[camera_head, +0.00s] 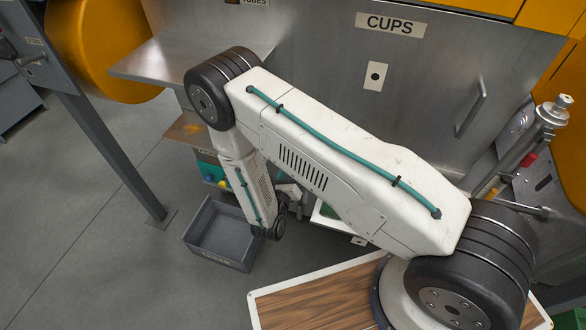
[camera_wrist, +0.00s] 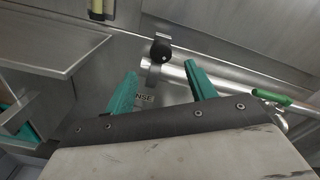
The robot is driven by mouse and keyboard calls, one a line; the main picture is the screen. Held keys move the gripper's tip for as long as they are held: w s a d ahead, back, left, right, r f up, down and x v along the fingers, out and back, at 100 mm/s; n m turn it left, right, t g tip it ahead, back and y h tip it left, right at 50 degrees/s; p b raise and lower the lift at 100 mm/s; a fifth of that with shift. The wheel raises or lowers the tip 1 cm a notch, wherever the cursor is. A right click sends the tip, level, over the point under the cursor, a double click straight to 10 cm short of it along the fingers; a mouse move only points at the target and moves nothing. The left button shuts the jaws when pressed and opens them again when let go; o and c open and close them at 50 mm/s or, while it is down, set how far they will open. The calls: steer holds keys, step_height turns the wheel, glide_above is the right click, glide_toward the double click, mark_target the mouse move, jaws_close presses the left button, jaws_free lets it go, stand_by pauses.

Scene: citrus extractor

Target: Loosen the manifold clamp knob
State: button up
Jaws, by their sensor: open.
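The manifold clamp knob (camera_wrist: 160,50) is a small black round knob on a metal clamp band (camera_wrist: 153,74) around a steel pipe (camera_wrist: 232,84) in the wrist view. My gripper (camera_wrist: 160,69) is open, with a teal finger to either side of the picture's middle. The knob shows just beyond the fingertips, roughly in line with the gap between them. I see no contact, but the exact distance cannot be told. In the head view my arm hides the knob, and the gripper is mostly hidden low beside the cabinet.
A green lever handle (camera_wrist: 270,97) is on the pipe to the right. A metal shelf (camera_wrist: 50,48) juts out at left. A grey crate (camera_head: 220,235) stands on the floor under my arm.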

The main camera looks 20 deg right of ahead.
steer(key=w+d+m, duration=0.1)
steer(key=w+m, duration=0.1)
steer(key=m, duration=0.1)
steer(key=w+d+m, duration=0.2)
steer(key=m, duration=0.1)
steer(key=w+d+m, duration=0.2)
steer(key=w+m, duration=0.1)
steer(key=m, duration=0.1)
steer(key=shift+w+d+r, duration=0.1)
steer(key=shift+d, duration=0.1)
steer(key=shift+a, duration=0.1)
steer(key=c, duration=1)
